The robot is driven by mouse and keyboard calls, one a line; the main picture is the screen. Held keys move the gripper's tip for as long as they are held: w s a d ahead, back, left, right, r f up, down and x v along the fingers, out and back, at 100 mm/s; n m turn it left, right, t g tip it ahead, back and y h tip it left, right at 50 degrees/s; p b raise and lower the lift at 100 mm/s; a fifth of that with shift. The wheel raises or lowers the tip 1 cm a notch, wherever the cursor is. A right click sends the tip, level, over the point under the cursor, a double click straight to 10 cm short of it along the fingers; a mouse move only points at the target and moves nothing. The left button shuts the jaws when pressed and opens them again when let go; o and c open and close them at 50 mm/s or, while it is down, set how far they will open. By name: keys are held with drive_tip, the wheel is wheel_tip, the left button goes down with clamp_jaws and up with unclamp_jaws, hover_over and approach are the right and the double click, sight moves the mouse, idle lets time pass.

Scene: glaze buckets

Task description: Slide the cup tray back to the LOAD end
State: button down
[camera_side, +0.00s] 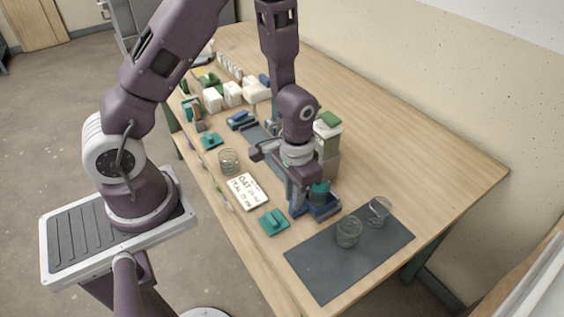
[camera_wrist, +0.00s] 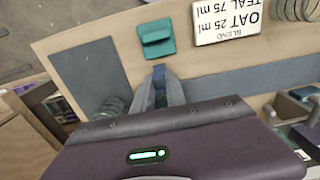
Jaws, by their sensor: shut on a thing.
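The cup tray (camera_side: 328,211) is a small dark blue tray at the near end of a grey-blue track (camera_side: 256,134), close to the dark mat. A teal cup or teal contents (camera_side: 319,190) shows in it, partly hidden by my gripper. My gripper (camera_side: 297,211) points down at the tray's left side. In the wrist view my gripper (camera_wrist: 160,98) is shut on a blue upright part of the tray (camera_wrist: 159,73), seemingly its handle. The track (camera_wrist: 265,74) runs off to the right there. No LOAD marking is readable, and my arm hides the track's middle.
The dark mat (camera_side: 330,268) holds two clear glasses (camera_side: 348,232), (camera_side: 379,211). A container with a green top (camera_side: 328,124) stands close behind my gripper.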

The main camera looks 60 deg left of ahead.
drive_tip(key=c, duration=1.5)
unclamp_jaws()
drive_tip(key=shift+o, duration=0.2)
drive_tip(key=shift+r, duration=3.5)
drive_tip(key=s+a+r+t, duration=0.1)
drive_tip(key=s+r+t, duration=0.3)
drive_tip(key=r, duration=1.1)
drive_tip(key=s+r+t, duration=0.1)
drive_tip(key=s+r, duration=0.4)
drive_tip(key=s, duration=0.5)
drive_tip(key=shift+a+r+t, duration=0.3)
drive_tip(key=shift+a, duration=0.15)
